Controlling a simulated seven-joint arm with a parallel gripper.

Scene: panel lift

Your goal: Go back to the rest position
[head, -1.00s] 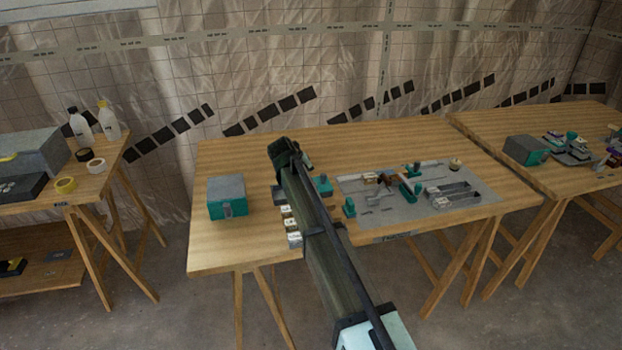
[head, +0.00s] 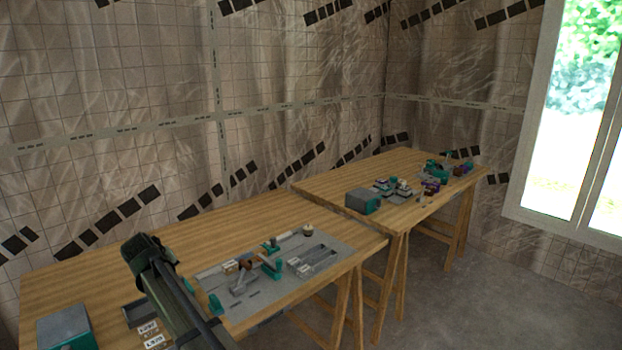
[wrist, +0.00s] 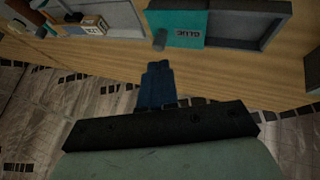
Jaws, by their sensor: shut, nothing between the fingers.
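My gripper (wrist: 158,72) is shut in the wrist view, its two dark fingers together with nothing between them. It hangs over the wooden bench (head: 190,235), whose top also shows in the wrist view (wrist: 95,66). A teal and grey tray-like part with a label (wrist: 180,28) lies just beyond the fingertips in that picture; I cannot tell the height gap.
A grey mat (head: 240,305) with small teal and grey parts lies on the bench. A teal and grey box (head: 65,328) stands at the near left. A second bench (head: 335,185) at the right carries a teal box (head: 362,201) and several small parts. A window is at far right.

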